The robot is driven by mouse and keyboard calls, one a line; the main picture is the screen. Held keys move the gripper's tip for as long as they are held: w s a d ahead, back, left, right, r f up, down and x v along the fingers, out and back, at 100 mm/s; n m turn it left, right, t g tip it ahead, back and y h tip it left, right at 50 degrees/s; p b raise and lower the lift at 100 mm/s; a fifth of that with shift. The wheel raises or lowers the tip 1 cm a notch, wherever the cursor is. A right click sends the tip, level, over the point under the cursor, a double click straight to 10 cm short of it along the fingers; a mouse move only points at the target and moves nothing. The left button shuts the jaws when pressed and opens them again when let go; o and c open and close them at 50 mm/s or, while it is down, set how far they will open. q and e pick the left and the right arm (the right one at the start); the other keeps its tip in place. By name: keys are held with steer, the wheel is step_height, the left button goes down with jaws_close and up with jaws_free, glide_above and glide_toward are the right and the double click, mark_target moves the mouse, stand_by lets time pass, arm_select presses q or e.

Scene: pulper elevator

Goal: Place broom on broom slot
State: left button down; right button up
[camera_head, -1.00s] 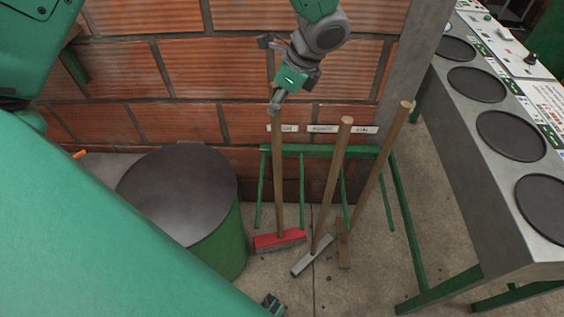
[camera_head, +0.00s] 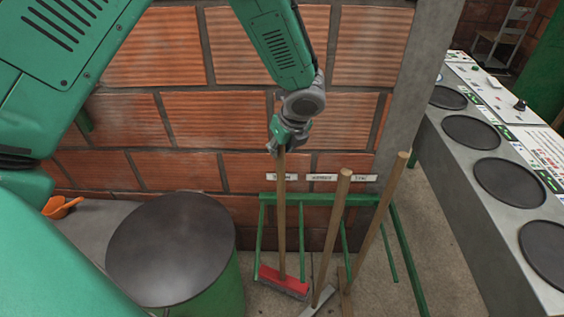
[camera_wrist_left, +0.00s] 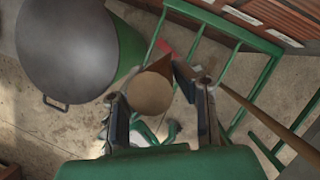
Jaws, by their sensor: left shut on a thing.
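The broom has a wooden handle (camera_head: 282,215) and a red head (camera_head: 284,282). It stands nearly upright at the left section of the green rack (camera_head: 330,199), the broom slot area. I cannot tell whether its head touches the floor. My left gripper (camera_head: 283,147) is shut on the handle near its top. In the left wrist view, the round handle end (camera_wrist_left: 151,94) lies between the fingers of my left gripper (camera_wrist_left: 150,80), and part of the red head (camera_wrist_left: 165,46) shows beyond. My right gripper is not in view.
Two more wooden-handled tools (camera_head: 335,230) (camera_head: 375,225) lean at the rack, close to the right of the broom. White labels (camera_head: 322,178) are on the brick wall above. A green drum (camera_head: 172,248) stands left, a metal counter (camera_head: 475,185) right.

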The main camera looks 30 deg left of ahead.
arm_select(q)
steer(key=f, duration=0.3)
steer(key=shift+a+f, duration=0.2)
steer(key=shift+f, duration=0.1)
steer(key=shift+d, duration=0.1)
steer(key=c, duration=1.3)
jaws_free()
steer(key=shift+r, duration=0.15)
